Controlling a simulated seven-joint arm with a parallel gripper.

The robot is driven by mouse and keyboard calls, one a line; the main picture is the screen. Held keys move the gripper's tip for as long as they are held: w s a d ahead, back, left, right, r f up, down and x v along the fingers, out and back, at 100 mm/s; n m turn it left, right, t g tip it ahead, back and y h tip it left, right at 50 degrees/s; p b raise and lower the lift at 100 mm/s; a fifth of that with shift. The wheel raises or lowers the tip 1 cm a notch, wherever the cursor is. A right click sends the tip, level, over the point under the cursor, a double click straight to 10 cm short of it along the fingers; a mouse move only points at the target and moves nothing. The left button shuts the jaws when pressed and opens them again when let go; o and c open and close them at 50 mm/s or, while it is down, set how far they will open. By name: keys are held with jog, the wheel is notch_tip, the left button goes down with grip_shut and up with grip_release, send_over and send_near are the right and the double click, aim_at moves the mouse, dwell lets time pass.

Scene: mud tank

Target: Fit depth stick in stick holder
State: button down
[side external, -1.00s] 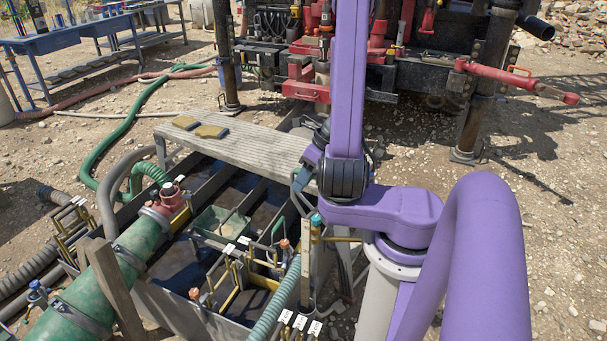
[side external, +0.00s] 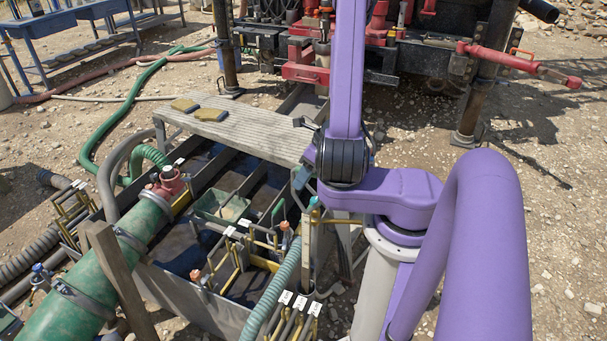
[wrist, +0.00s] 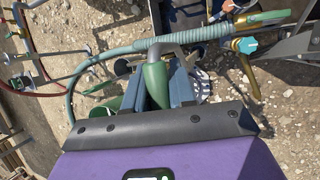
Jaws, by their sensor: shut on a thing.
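My gripper (wrist: 160,85) shows in the wrist view with blue-grey fingers shut on a green grip (wrist: 156,82). A bent grey rod (wrist: 171,49) shows just beyond the grip. I cannot tell for certain that this held thing is the depth stick. In the side view my gripper (side external: 301,178) is mostly hidden by my wrist, beside the right end of the plank. A pale upright strip (side external: 306,240) stands below it at the tank's right side. I cannot tell whether it is the stick or part of a holder. I cannot pick out the stick holder clearly.
The mud tank (side external: 190,300) has several compartments with dark mud. A grey plank (side external: 250,133) spans its far end. A ribbed teal hose (side external: 275,300) and white-tagged handles (side external: 300,301) crowd the near right. A brass valve with a teal handle (wrist: 247,46) shows in the wrist view.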

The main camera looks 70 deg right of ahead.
send_over(303, 213)
jog(key=shift+s+a+f, duration=0.1)
jog(key=shift+s+f, duration=0.05)
jog(key=shift+f, duration=6.45)
jog(key=c, duration=0.9)
grip_release()
jog(key=shift+o, duration=0.2)
jog(key=v, duration=1.7)
jog(key=shift+r, duration=0.15)
